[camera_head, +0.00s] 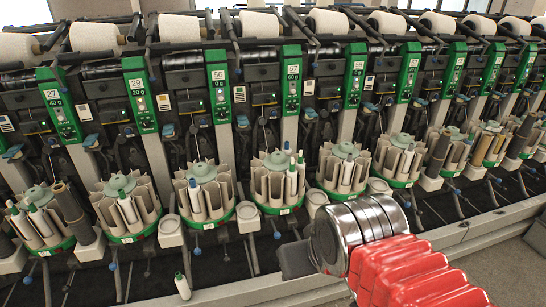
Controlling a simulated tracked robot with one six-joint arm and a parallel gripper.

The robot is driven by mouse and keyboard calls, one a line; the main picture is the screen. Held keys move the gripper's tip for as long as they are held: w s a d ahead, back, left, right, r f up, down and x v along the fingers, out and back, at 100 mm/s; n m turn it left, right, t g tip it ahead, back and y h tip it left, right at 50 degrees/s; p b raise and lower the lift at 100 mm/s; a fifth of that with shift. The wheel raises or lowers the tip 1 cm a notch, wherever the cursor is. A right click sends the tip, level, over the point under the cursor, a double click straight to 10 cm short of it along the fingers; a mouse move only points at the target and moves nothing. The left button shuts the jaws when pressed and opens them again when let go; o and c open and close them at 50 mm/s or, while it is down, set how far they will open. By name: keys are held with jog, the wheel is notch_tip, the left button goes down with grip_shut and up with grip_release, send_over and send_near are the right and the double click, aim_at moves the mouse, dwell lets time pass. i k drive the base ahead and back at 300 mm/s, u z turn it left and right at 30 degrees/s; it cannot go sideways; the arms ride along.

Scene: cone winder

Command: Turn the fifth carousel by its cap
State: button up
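Counted from the left of the picture, the fifth carousel (330,171) is a round beige magazine of open pockets on a green base ring. Its pale green cap (345,149) sits at the top centre, and white bobbins stand in some pockets. My gripper (297,259) shows as a dark grey block at the left end of my silver and red arm, low in the picture. It is below and left of the fifth carousel, apart from it in the picture. Its fingers are not clearly seen, so I cannot tell its opening. Nothing held is visible.
Similar carousels stand on both sides, including the fourth (266,181) and sixth (389,157). Small white cups (315,201) sit between them. Green numbered panels (355,75) and yarn cones (328,22) are behind. A loose bobbin (182,286) is at the front left.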

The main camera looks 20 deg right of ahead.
aim_at(270, 179)
jog(key=z, duration=0.05)
jog(key=i, duration=0.95)
jog(key=u, duration=0.05)
